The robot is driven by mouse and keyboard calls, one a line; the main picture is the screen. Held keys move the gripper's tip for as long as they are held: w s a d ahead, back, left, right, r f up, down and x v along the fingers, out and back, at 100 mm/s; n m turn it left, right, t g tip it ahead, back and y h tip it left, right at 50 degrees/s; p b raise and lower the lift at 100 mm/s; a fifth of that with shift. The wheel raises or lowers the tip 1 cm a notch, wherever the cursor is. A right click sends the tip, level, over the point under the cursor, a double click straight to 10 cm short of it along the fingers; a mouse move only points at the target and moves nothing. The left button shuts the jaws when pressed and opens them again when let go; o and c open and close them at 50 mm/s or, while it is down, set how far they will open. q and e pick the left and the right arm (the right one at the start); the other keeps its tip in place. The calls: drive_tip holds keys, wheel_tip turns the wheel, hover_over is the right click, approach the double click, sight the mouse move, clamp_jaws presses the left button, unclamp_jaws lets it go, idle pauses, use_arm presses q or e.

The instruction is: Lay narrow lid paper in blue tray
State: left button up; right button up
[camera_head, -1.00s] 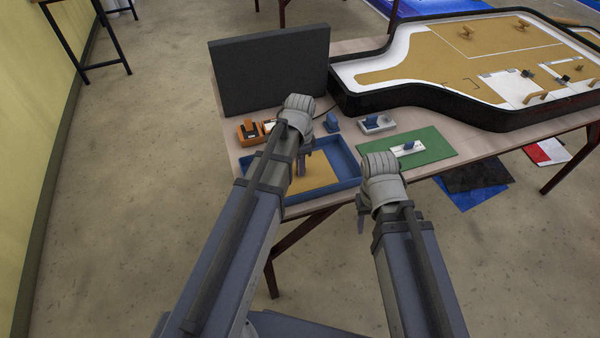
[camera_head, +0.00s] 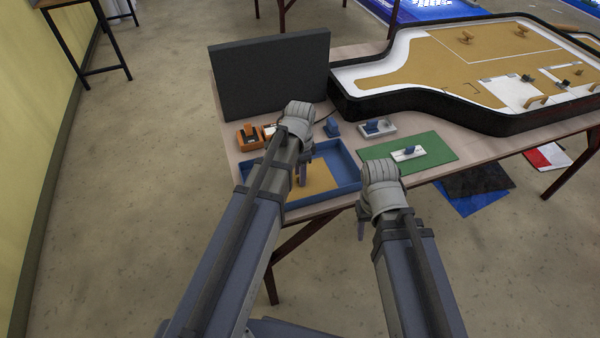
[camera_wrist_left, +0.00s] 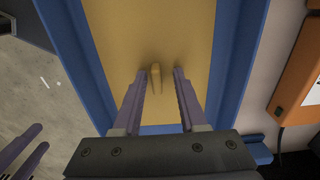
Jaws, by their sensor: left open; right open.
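The blue tray (camera_head: 345,157) sits at the table's near left edge; its walls also frame the left wrist view (camera_wrist_left: 240,50). A tan sheet, apparently the lid paper (camera_head: 322,175), lies inside the tray, and in the left wrist view (camera_wrist_left: 190,25) it spans between the walls. A small tan tab (camera_wrist_left: 155,82) stands up from it. My left gripper (camera_head: 303,176) is over the tray, its open fingers (camera_wrist_left: 160,75) on either side of the tab, apart from it. My right gripper (camera_head: 362,222) is open and empty in front of the table. My left arm hides part of the tray.
A dark upright panel (camera_head: 268,78) stands behind the tray. An orange device (camera_head: 249,137), a small blue block (camera_head: 332,128) and a white-grey piece (camera_head: 376,128) are nearby. A green mat (camera_head: 440,150) lies right of the tray. A large black-rimmed board (camera_head: 400,105) fills the right.

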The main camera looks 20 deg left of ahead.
use_arm(q)
drive_tip(key=shift+r, duration=0.1)
wheel_tip(320, 180, up, 12)
drive_tip(key=p, duration=1.2)
drive_tip(key=s+d+n+y, duration=0.1)
drive_tip(key=s+d+n, duration=0.6)
drive_tip(key=s+d, duration=0.3)
drive_tip(key=s, duration=0.4)
drive_tip(key=shift+s+d, duration=0.15)
drive_tip(key=shift+d, duration=0.15)
